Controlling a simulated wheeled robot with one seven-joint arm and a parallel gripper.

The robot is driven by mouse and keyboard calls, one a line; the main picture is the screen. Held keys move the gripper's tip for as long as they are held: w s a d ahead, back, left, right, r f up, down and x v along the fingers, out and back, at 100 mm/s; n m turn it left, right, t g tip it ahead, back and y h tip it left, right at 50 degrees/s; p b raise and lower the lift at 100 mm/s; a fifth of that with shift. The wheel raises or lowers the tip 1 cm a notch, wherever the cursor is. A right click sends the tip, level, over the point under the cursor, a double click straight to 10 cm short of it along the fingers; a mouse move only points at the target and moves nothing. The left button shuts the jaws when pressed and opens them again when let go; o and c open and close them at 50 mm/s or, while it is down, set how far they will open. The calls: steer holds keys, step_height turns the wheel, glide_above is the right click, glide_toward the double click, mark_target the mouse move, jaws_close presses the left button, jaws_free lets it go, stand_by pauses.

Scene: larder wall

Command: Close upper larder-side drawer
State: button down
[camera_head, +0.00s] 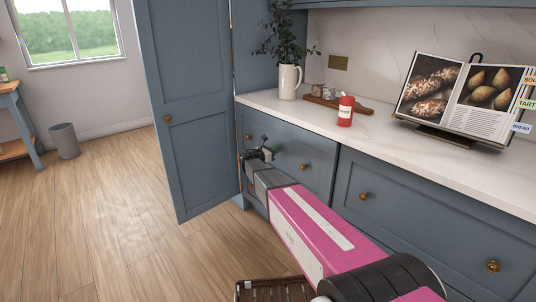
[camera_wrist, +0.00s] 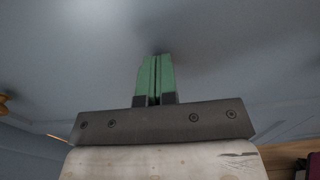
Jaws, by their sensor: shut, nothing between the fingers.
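The upper larder-side drawer (camera_head: 285,142) has a blue-grey front with two brass knobs, under the counter beside the tall larder door. Its front looks flush or nearly flush with the neighbouring drawer; I cannot tell if a small gap is left. My gripper (camera_head: 256,153) is in front of the drawer's left half, between the knobs. In the wrist view its green fingers (camera_wrist: 155,80) are together and empty, pointing at a plain blue-grey front (camera_wrist: 230,50). Whether they touch it is unclear. A brass knob (camera_wrist: 4,104) shows at the left edge there.
The larder door (camera_head: 190,110) stands open left of my gripper. The counter (camera_head: 390,145) holds a jug with a plant (camera_head: 289,82), a red jar (camera_head: 345,111) and a cookbook (camera_head: 425,92). A brown slatted crate (camera_head: 270,291) is at the bottom edge.

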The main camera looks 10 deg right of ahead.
steer(key=shift+x, duration=1.35)
steer(key=shift+w+d, duration=0.1)
steer(key=shift+w, duration=0.05)
steer(key=v, duration=1.5)
steer(key=s+d+f+m+g+y, duration=0.3)
steer(key=s+d+f+m, duration=0.25)
steer(key=s, duration=0.25)
steer(key=s+d+f+m+g+y, duration=0.2)
steer(key=s+d+f+m+g, duration=0.25)
steer(key=s+d, duration=0.25)
steer(key=s+f+m+g+y, duration=0.2)
steer(key=s+f+m+y, duration=0.1)
steer(key=s+m+y, duration=0.7)
steer(key=s+m, duration=0.4)
steer(key=s, duration=0.4)
steer(key=shift+s+a+m, duration=0.2)
steer(key=shift+a+m, duration=0.1)
steer(key=shift+m, duration=0.1)
